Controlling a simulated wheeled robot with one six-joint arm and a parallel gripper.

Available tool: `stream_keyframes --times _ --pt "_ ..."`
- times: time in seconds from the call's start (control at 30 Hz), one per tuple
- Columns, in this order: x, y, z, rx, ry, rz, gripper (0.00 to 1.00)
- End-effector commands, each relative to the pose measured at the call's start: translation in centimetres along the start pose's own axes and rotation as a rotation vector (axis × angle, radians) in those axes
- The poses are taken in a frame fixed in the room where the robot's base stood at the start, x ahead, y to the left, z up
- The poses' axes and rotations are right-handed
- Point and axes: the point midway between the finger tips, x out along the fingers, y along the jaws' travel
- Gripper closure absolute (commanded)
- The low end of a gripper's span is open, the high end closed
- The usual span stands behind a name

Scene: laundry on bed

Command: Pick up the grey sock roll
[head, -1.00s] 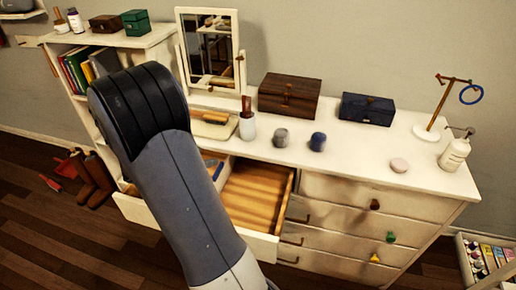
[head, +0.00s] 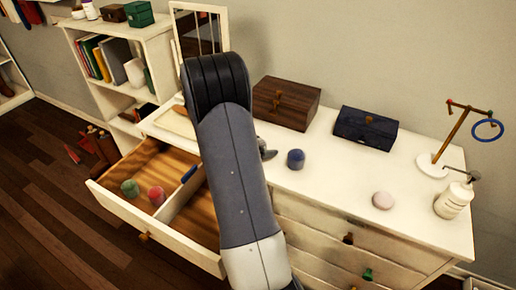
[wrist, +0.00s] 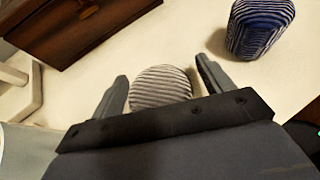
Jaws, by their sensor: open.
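The grey sock roll (wrist: 160,88), pale with dark stripes, sits on the white dresser top in the wrist view. My gripper (wrist: 161,74) is open, with one finger on each side of the roll. The roll's near side is hidden by the gripper body, and I cannot tell whether the fingers touch it. In the head view my arm covers most of the gripper and the roll. Only a small grey piece shows beside the arm, and I cannot tell what it is.
A blue striped sock roll (wrist: 258,28) stands to the right, also in the head view (head: 296,159). A brown box (head: 286,103) and blue box (head: 366,128) stand behind. The open drawer (head: 112,206) at left holds a green roll (head: 130,188) and red roll (head: 156,195).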

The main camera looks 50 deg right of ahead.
Motion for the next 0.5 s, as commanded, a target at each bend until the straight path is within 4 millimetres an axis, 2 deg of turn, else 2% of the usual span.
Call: stream_keyframes --times 0.13,0.5 --pt "-0.01 0.0 0.0 0.001 0.0 0.0 0.25" --pt "-0.04 -0.01 0.01 0.001 0.0 -0.001 0.56"
